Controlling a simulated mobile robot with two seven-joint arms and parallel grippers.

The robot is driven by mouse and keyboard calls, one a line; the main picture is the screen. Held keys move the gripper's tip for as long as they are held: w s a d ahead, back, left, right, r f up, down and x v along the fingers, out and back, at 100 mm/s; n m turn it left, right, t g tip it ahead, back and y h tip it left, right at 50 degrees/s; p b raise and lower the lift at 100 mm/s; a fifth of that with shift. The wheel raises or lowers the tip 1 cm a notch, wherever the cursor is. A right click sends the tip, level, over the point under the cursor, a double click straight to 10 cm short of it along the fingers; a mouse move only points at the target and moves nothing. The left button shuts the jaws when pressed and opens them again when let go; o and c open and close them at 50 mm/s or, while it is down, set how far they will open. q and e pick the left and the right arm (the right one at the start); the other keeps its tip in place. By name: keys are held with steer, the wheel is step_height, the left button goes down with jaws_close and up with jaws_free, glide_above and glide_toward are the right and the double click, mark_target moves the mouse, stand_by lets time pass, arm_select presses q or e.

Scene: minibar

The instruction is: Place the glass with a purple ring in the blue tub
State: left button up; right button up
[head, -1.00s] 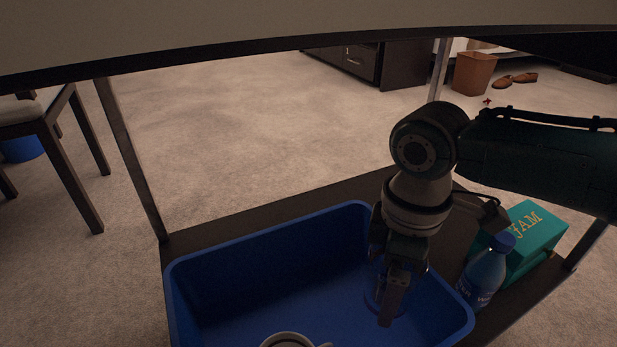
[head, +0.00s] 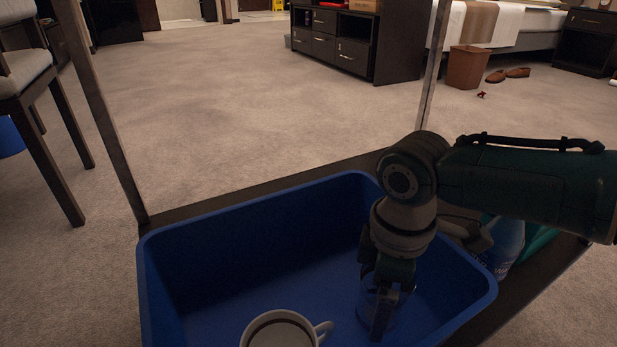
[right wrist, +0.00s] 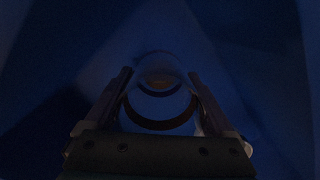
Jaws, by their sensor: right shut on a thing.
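The blue tub (head: 165,290) stands on a dark shelf in the lower part of the head view. My right gripper (head: 380,318) reaches down inside the tub, near its right end. It is shut on a clear glass (head: 405,299), partly hidden behind the fingers. In the dim right wrist view the round glass (right wrist: 160,118) sits between the two fingers of the right gripper (right wrist: 160,95). The ring's colour is too dark to make out. Whether the glass touches the tub floor cannot be told. My left gripper is not in view.
A white mug (head: 281,330) is in the tub, left of the glass. A blue bottle (head: 507,245) and a teal box (head: 538,243) stand right of the tub, partly behind my arm. Metal posts (head: 100,110) rise at the shelf's edges.

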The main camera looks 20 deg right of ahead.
steer(key=shift+f, duration=0.2)
steer(key=o, duration=1.3)
step_height(320, 180, up, 11)
steer(key=p, duration=1)
steer(key=s+a+r+m+t+y, duration=0.1)
steer(key=s+a+r+y, duration=0.1)
steer(key=s+a, duration=0.65)
steer(key=s+d+r+m+t+h, duration=0.1)
steer(key=s+d+r+m+t, duration=0.1)
steer(key=s+d+r+m, duration=0.3)
step_height(320, 180, up, 3)
steer(key=shift+s+d+f+m+t+h, duration=0.15)
steer(key=shift+s+m+t+h, duration=0.2)
steer(key=shift+s+m, duration=0.75)
